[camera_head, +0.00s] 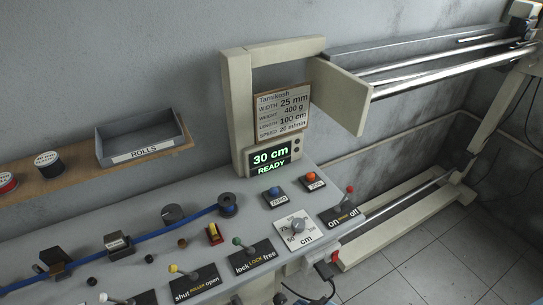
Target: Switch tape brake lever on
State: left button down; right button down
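The tape brake lever (350,190) has a red knob. It stands on a black plate (340,218) marked "on" at the left, "off" at the right and a small word between them, at the right end of the grey console. The lever leans up and to the right, towards the "off" side. Neither of my grippers can be made out in the head view.
Left of the brake plate are a dial (298,226) marked "cm", a blue button (276,192) and an orange button (310,177). The green-knob lock lever (238,241) and yellow-knob roller lever (175,269) stand further left. A display (270,159) reads "30 cm READY".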

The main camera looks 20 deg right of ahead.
aim_at(350, 189)
jog(key=k+j+z, duration=0.2)
jog(key=z, duration=1.15)
